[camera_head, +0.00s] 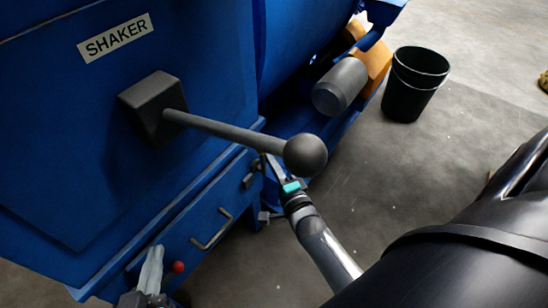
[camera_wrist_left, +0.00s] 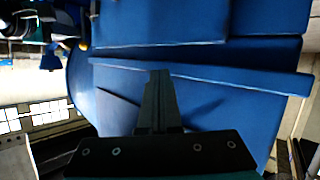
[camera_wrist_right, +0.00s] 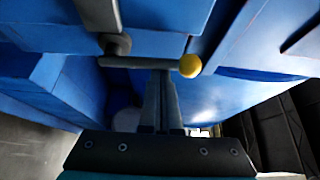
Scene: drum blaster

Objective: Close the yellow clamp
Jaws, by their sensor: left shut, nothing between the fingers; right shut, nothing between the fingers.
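The yellow clamp shows in the right wrist view as a grey bar with a yellow ball end (camera_wrist_right: 190,66), mounted on the blue machine. Its bar lies across the picture, just beyond my right fingertips. In the head view I cannot make out the yellow ball. My right gripper (camera_head: 268,163) is shut and empty, beside the machine and partly behind the black ball of the shaker lever. It also shows in the right wrist view (camera_wrist_right: 160,76); whether it touches the bar I cannot tell. My left gripper (camera_head: 154,252) is shut and empty, low before the machine's front.
The shaker lever (camera_head: 235,133) with its big black ball juts out above my right gripper. A red knob (camera_head: 178,267) is next to my left gripper, and a drawer handle (camera_head: 211,230) is to its right. A black bucket (camera_head: 415,84) stands on open floor at the right.

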